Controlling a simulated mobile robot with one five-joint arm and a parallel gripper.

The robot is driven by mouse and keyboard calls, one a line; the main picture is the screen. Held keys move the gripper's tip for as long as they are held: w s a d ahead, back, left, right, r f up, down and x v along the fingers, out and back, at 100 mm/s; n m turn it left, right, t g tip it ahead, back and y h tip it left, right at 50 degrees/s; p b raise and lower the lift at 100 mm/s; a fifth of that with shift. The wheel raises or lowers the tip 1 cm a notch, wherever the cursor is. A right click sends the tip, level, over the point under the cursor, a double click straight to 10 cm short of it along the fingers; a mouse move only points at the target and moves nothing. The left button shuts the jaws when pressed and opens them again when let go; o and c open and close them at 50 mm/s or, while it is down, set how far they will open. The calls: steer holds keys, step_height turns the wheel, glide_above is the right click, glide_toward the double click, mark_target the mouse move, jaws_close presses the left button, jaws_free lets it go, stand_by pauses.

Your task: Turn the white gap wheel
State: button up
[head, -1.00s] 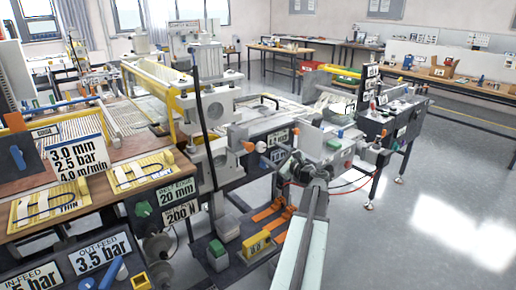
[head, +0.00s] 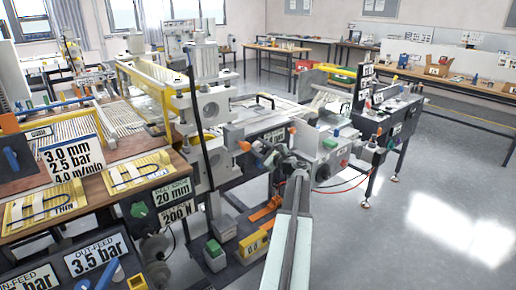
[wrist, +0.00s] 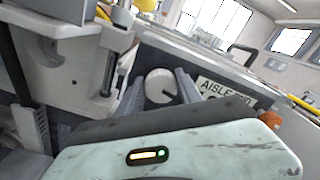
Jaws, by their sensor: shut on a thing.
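The white gap wheel (wrist: 161,88) shows in the wrist view as a short white cylinder with a dark slot mark on its face. My gripper (wrist: 160,80) has one grey finger on each side of it and is shut on it. In the head view my gripper (head: 268,155) is at the side of the roller machine (head: 208,110), near an orange knob (head: 244,146). The wheel is hard to make out there behind my gripper and arm.
An "AISLE END" sign (wrist: 222,98) is just right of the wheel. A yellow box (head: 253,243) and a green-topped block (head: 214,250) sit low beside my arm. A grey unit with a green knob (head: 329,143) stands close right. The floor at far right is clear.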

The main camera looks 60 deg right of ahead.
steer(key=n, duration=0.5)
steer(key=shift+a+f+n, duration=0.1)
steer(key=shift+n, duration=0.2)
steer(key=shift+f+n, duration=0.1)
steer(key=shift+n, duration=2)
steer(key=o, duration=1.4)
steer(key=shift+c, duration=0.2)
steer(key=v, duration=0.7)
steer(key=shift+s, duration=0.4)
steer(key=shift+a, duration=0.1)
